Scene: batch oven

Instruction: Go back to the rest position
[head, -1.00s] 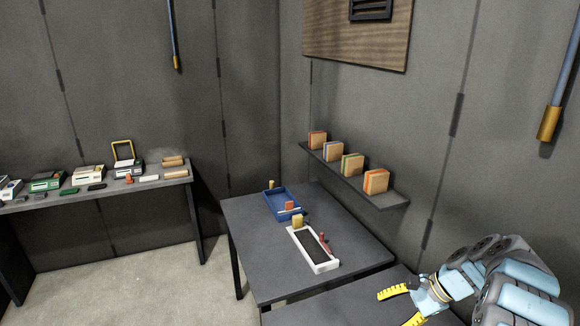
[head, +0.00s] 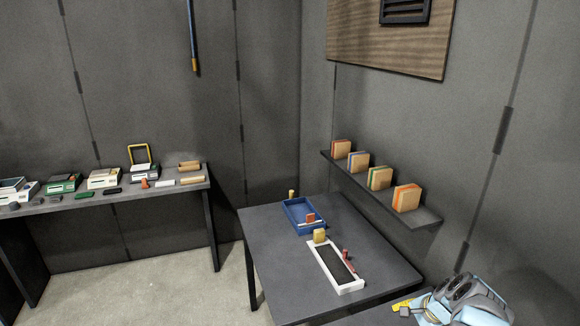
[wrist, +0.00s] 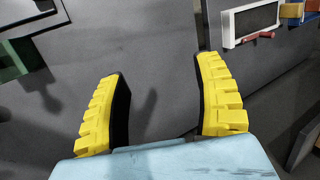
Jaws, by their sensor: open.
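My gripper (wrist: 165,85) shows in the wrist view with its two yellow ribbed fingers spread apart. Nothing is between them; only dark grey surface lies beyond. In the head view my arm is at the bottom right corner, and part of one yellow finger shows at the frame's lower edge, beside the front table.
A dark table (head: 270,245) holds a blue tray (head: 290,215) and a white-framed tray (head: 352,288) with a red-handled tool (head: 349,259) beside it. A wall shelf (head: 420,214) carries several coloured blocks. A side bench (head: 135,197) at left holds devices.

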